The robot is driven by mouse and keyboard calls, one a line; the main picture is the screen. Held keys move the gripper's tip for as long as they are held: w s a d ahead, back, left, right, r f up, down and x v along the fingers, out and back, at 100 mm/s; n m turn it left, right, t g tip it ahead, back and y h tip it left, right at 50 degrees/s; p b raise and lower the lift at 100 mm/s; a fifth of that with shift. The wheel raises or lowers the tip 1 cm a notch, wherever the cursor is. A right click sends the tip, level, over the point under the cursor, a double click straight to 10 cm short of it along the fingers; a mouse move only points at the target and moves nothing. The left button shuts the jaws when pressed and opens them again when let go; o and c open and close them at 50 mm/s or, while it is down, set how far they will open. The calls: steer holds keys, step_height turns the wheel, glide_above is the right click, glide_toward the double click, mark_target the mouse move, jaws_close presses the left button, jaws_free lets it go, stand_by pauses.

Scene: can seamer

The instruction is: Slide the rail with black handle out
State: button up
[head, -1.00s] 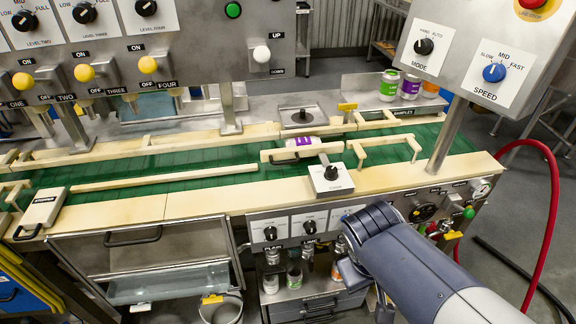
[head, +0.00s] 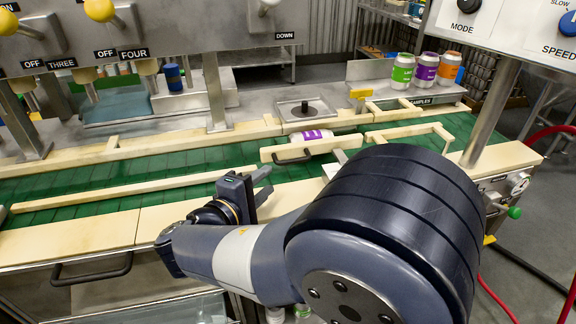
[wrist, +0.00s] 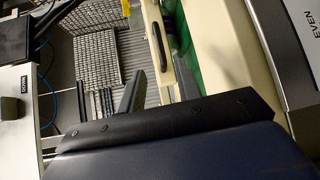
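The cream rail with the black handle (head: 338,143) lies across the green conveyor, in front of a purple-and-white can (head: 312,134). Its black handle (head: 292,158) is on the side facing me. The rail also shows upright in the wrist view (wrist: 150,14), with the curved black handle (wrist: 157,46) on it. My gripper (head: 270,180) is over the front of the conveyor, left of and nearer than the handle, apart from it. In the wrist view the fingers (wrist: 158,90) stand below the handle.
A long cream rail (head: 120,188) lies on the green belt (head: 60,182) at left. Another cream rail (head: 405,132) is at right. Green, purple and orange sample cans (head: 425,70) stand at the back. A metal post (head: 490,100) rises at right. My arm hides the front panel.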

mark_target(289, 163)
steer(key=p+x, duration=0.1)
steer(key=x, duration=0.8)
steer(key=shift+w+d+f, duration=0.1)
steer(key=shift+w+d, duration=0.2)
steer(key=shift+c, duration=0.4)
jaws_close()
